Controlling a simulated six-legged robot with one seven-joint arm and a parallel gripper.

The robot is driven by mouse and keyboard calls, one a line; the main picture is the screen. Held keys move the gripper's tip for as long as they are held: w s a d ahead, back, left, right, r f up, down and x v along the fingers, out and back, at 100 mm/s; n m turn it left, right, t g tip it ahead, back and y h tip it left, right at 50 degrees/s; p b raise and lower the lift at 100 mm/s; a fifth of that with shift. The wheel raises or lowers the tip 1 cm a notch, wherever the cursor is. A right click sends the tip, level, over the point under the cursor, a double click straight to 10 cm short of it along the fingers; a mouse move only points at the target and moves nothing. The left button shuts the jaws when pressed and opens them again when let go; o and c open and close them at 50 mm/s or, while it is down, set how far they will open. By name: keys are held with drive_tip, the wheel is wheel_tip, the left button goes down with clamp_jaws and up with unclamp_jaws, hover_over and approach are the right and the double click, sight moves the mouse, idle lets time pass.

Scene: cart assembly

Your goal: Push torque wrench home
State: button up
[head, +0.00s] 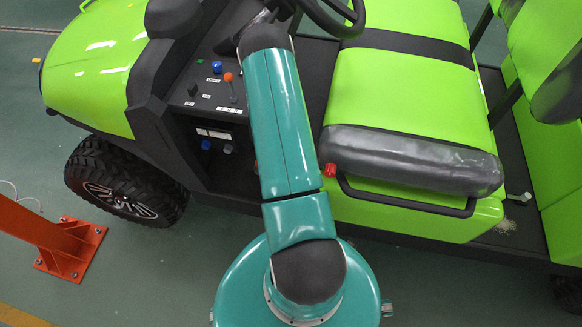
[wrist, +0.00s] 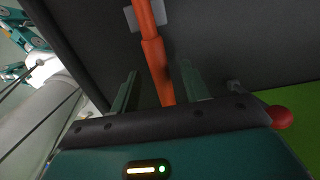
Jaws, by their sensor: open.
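In the wrist view an orange rod (wrist: 156,65), which looks like the torque wrench, runs down from a pale grey plate (wrist: 146,15) on a dark panel. My gripper (wrist: 158,70) is open, with one finger on each side of the rod. A gap shows on both sides, and the rod's lower end is hidden behind the gripper body. In the head view my arm covers the gripper and this rod.
The green cart (head: 400,85) fills the head view, with a steering wheel (head: 338,15) near the arm's far end. A red knob (head: 330,169) sits by the seat rail. An orange post (head: 60,240) stands at left. Floor is clear between post and wheel.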

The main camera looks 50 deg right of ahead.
wheel_tip(320, 180, up, 12)
idle(0.4)
drive_tip(key=shift+s+a+f, duration=0.1)
idle(0.4)
